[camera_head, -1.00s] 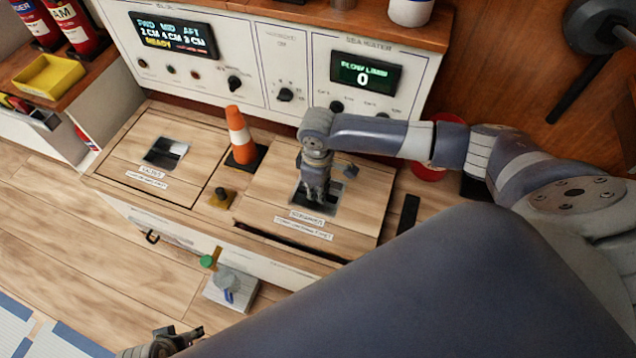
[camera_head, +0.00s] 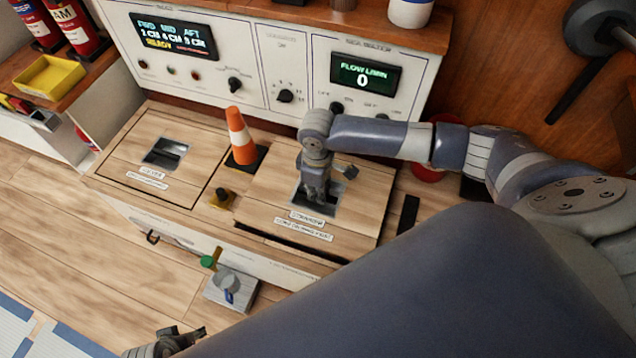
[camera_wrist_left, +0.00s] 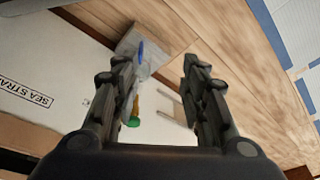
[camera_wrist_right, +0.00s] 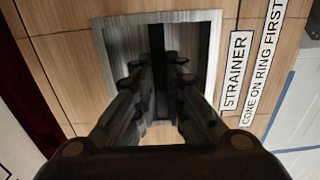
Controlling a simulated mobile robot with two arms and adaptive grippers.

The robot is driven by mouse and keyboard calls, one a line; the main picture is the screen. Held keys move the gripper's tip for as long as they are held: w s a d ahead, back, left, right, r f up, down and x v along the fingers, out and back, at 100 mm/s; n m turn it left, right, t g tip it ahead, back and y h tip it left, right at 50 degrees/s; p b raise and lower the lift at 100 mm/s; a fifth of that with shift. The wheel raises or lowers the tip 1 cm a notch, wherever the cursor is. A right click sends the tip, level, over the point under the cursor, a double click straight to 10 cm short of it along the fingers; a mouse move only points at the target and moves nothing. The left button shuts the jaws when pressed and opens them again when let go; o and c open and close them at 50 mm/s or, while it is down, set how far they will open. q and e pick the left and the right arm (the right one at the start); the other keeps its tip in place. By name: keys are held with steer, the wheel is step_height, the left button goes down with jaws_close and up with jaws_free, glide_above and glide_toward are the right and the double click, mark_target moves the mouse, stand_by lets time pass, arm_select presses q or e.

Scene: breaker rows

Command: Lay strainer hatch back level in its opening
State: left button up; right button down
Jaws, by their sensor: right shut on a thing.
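The strainer hatch (camera_head: 270,195) is a wood-grain panel with a metal-lined recess and two white labels. It sits at the right of the bench top, with a dark gap under its front edge, so that edge stands proud of the bench. My right gripper (camera_head: 315,198) points down into the recess, shut on the grip there. The right wrist view shows the fingers around a dark bar (camera_wrist_right: 158,70) in the recess (camera_wrist_right: 104,50). The opening beneath is hidden by the hatch. My left gripper (camera_wrist_left: 160,75) is open and empty, low in front of the bench.
An orange and white cone (camera_head: 240,135) stands against the hatch's left side. A second closed hatch (camera_head: 125,150) lies further left. A yellow-and-black knob (camera_head: 222,198) is between them. A grey box with a blue lever (camera_head: 230,288) and a green knob (camera_head: 208,262) are in front.

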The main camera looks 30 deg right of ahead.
arm_select(q)
steer(key=shift+r, duration=0.1)
arm_select(e)
steer(key=shift+w+f, duration=0.1)
steer(key=shift+f, duration=0.05)
steer(key=shift+a+f, duration=0.1)
steer(key=shift+f, duration=0.2)
arm_select(q)
steer(key=shift+w+r, duration=0.15)
steer(key=shift+r, duration=0.65)
arm_select(e)
steer(key=shift+f, duration=0.25)
steer(key=shift+f+b, duration=0.4)
steer(key=shift+f, duration=0.7)
arm_select(q)
steer(key=shift+w+b+v, duration=0.2)
steer(key=shift+b+v, duration=0.15)
steer(key=shift+v, duration=1.4)
arm_select(e)
steer(key=shift+f, duration=0.4)
steer(key=c, duration=1.6)
jaws_free()
arm_select(q)
steer(key=shift+a+r, duration=0.1)
steer(key=shift+r, duration=0.2)
arm_select(e)
steer(key=shift+o, duration=0.2)
